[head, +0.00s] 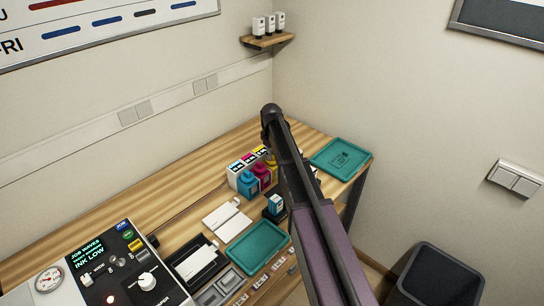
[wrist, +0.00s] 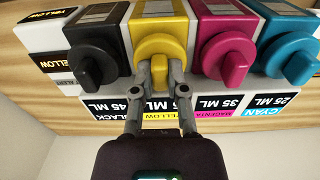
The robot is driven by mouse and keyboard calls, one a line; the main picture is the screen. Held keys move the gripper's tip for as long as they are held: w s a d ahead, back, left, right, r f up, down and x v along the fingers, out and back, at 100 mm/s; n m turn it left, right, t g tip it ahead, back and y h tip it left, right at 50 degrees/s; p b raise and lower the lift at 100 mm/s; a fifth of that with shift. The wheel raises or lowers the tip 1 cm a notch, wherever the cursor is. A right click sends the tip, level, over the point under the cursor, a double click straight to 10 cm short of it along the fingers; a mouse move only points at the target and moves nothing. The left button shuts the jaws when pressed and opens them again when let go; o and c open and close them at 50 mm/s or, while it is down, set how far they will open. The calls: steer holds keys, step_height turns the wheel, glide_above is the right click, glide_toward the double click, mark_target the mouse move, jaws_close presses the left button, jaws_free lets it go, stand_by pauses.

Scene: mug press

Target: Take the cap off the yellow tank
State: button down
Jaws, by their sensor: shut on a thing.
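The yellow tank (wrist: 152,10) stands in a row with black, magenta and cyan tanks in the wrist view. Its yellow cap (wrist: 160,46) sits on the tank's face, a round disc with a raised grip. My gripper (wrist: 160,77) is shut on that grip, one finger at each side. In the head view, my arm covers most of the yellow tank (head: 270,159) and hides the gripper's fingertips.
The black cap (wrist: 88,62) and magenta cap (wrist: 229,60) are close on either side. The cyan tank (head: 247,184) stands at the row's near end. Teal trays lie at the back right (head: 342,158) and in front (head: 256,247). A control panel (head: 97,275) is at the lower left.

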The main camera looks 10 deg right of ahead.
steer(key=shift+r, duration=0.15)
step_height(320, 180, up, 4)
steer(key=p, duration=0.4)
steer(key=shift+f, duration=0.2)
steer(key=s+r, duration=0.1)
steer(key=s, duration=1.5)
steer(key=shift+p, duration=0.45)
